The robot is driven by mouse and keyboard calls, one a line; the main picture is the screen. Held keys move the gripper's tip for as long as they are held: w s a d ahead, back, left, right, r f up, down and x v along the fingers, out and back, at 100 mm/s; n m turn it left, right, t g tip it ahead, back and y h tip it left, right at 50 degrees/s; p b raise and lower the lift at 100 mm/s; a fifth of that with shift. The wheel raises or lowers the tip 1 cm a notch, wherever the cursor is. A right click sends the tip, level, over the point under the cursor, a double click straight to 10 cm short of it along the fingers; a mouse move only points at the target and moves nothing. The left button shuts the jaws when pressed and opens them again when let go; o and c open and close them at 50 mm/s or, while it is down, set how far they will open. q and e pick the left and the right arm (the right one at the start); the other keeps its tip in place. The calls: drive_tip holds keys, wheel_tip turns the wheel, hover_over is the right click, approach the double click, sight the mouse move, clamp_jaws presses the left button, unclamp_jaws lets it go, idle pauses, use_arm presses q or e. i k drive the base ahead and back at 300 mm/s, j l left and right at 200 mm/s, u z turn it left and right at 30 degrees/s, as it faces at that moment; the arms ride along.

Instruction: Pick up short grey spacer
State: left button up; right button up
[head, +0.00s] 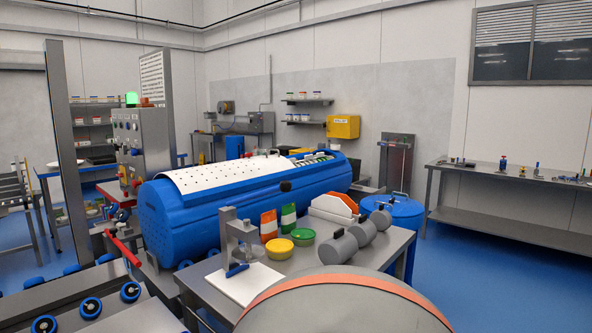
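Several grey parts lie on the grey steel table (300,262) in the head view, and I cannot tell for sure which is the short grey spacer. Three grey cylinders lie on their sides in a row at the table's right: a near one (338,254), a middle one (362,233) and a far one (381,219). Their lengths are hard to compare from here. Neither of my grippers is in view.
A yellow bowl (279,248), a green bowl (303,237) and a white board (240,285) are on the table. A large grey round thing with an orange band (345,305) blocks the near front. A blue drum machine (215,215) stands behind. Blue floor (480,265) is clear at right.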

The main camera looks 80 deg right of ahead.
sight(380, 217)
drive_tip(key=z, duration=1.65)
drive_tip(key=i+l+z, duration=0.1)
drive_tip(key=l+z, duration=0.35)
drive_tip(key=i+l+z, duration=0.15)
drive_tip(key=z, duration=0.3)
drive_tip(key=i+l+z, duration=0.2)
drive_tip(key=l+z, duration=0.25)
drive_tip(key=i+l+z, duration=0.15)
drive_tip(key=z, duration=0.3)
drive_tip(key=i+l+z, duration=0.1)
drive_tip(key=i+z, duration=0.35)
drive_tip(key=i+u, duration=0.55)
drive_tip(key=u, duration=0.15)
drive_tip(key=i+l+u, duration=0.3)
drive_tip(key=i+u, duration=0.2)
drive_tip(key=u, duration=0.25)
drive_tip(key=i+u, duration=0.2)
drive_tip(key=u, duration=0.2)
